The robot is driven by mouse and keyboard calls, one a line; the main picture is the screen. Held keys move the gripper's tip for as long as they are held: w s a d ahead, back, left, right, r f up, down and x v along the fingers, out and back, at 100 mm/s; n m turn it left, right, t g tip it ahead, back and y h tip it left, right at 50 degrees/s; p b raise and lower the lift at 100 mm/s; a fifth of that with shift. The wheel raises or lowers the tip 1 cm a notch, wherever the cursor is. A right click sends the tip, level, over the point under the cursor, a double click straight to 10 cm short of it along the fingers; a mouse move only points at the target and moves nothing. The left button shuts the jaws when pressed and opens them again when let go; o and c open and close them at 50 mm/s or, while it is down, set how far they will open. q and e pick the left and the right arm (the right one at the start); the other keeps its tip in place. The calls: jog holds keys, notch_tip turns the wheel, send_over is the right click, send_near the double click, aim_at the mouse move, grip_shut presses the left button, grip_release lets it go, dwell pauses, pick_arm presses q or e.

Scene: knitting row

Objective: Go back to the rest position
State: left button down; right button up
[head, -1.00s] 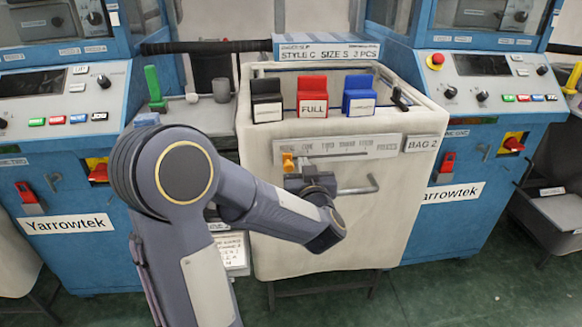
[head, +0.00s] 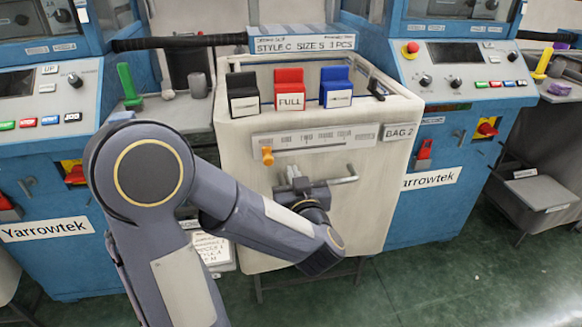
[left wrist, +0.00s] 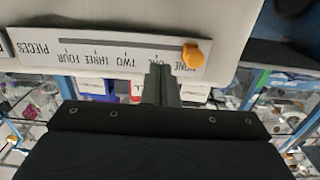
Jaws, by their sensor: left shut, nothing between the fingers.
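My left arm comes in from the left of the head view, and its gripper (head: 293,176) is in front of the cream bag cart (head: 300,225). The fingers are together and empty. They point up toward the scale strip (head: 325,141), a little below and right of its orange slider (head: 267,156). In the left wrist view the shut fingers (left wrist: 161,85) show below the strip, which appears upside down, with the orange slider (left wrist: 193,56) just to their right. Whether the fingertips touch the cart is unclear. My right gripper is not in view.
A grey bar handle (head: 335,180) sticks out of the cart front beside my gripper. Black (head: 243,94), red (head: 289,89) and blue (head: 336,87) blocks stand along the cart top. Blue Yarrowtek machines (head: 455,150) flank the cart. Green floor (head: 420,285) is clear at the lower right.

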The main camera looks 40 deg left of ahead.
pick_arm(q)
jog(key=shift+s+d, duration=0.45)
jog(key=shift+d, duration=0.05)
